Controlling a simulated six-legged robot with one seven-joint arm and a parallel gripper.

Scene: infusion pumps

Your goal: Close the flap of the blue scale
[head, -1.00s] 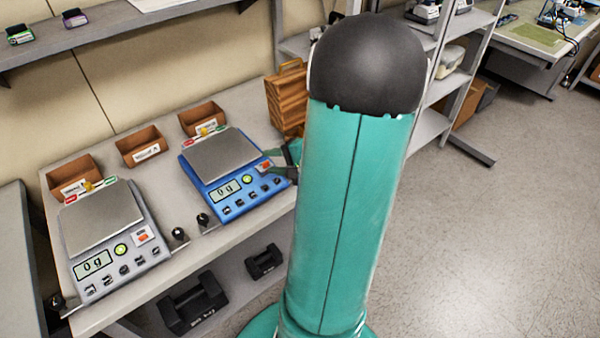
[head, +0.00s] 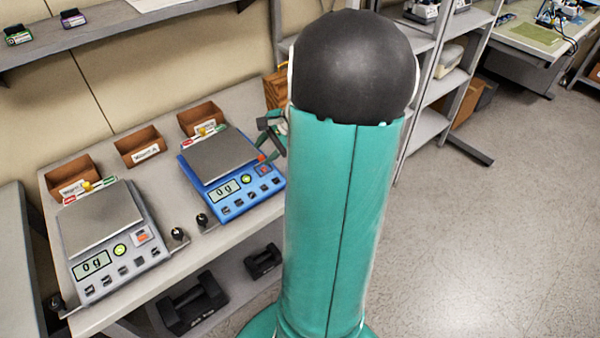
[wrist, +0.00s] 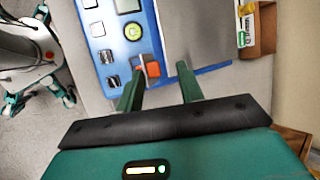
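The blue scale (head: 232,180) stands on the bench, its display reading 0 g. Its grey weighing plate (head: 218,153) is bare. In the wrist view, the scale (wrist: 115,45) lies ahead of my gripper. A small orange flap (wrist: 152,69) appears to stand up from its panel near my left fingertip; whether they touch I cannot tell. In the head view the flap (head: 263,168) is small and its angle unclear. In the head view my gripper (head: 268,140) is at the scale's right edge, partly hidden by my arm.
A grey scale (head: 108,235) stands to the left, also reading 0 g. Several brown bins (head: 140,146) line the back of the bench. Small dark weights (head: 203,220) are near the front edge. Dumbbells (head: 192,303) lie on the shelf below.

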